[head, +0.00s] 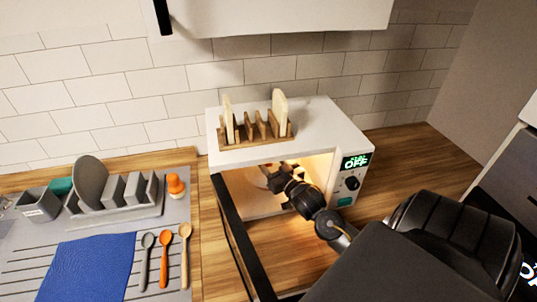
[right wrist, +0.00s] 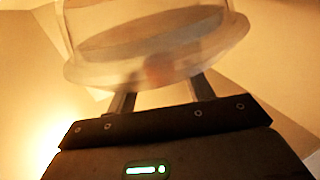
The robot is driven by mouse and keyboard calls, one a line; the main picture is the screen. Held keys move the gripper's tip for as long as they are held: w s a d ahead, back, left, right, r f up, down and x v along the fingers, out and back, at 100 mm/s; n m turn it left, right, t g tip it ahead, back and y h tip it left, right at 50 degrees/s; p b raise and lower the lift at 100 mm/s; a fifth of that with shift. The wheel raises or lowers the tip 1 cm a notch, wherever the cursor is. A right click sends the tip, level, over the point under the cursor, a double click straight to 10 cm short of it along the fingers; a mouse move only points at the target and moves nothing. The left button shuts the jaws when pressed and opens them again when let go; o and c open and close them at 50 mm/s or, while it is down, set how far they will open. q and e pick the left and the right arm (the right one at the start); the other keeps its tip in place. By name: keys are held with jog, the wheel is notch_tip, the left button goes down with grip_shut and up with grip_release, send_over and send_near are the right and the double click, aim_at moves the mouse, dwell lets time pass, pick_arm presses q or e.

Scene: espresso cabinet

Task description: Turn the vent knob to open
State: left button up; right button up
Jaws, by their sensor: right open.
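A white microwave (head: 318,135) stands on the wooden counter with its door open and its inside lit. My right arm reaches in through the front, and my right gripper (head: 276,178) is inside the cavity. In the right wrist view a pale translucent cover (right wrist: 105,70) with a wide rim fills the top. The right gripper (right wrist: 162,92) is open, its two fingers spread at the cover's near rim. A blurred reddish-brown spot (right wrist: 158,70) shows between the fingers; I cannot tell whether it is the vent knob. My left gripper is not in view.
The open black-edged door (head: 238,240) stands left of my arm. A wooden rack (head: 252,139) with bread slices sits on the microwave. The control panel (head: 350,183) has a dark dial and reads OFF. A dish rack (head: 115,215), spoons and blue cloth (head: 88,267) lie left.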

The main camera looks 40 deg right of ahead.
jog(key=shift+w+d, duration=0.15)
jog(key=shift+w, duration=0.95)
jog(key=c, duration=0.9)
jog(key=shift+c, duration=0.2)
jog(key=shift+m+h+p, duration=0.3)
jog(key=shift+p, duration=0.05)
jog(key=m+g+h, duration=0.1)
jog(key=h, duration=0.1)
jog(key=m+g+h+p, duration=0.1)
jog(key=m+h, duration=0.1)
jog(key=h, duration=0.1)
jog(key=shift+m+g+h+p, duration=0.4)
jog(key=shift+m+g+h, duration=0.9)
jog(key=shift+m+h, duration=0.4)
jog(key=shift+h, duration=0.3)
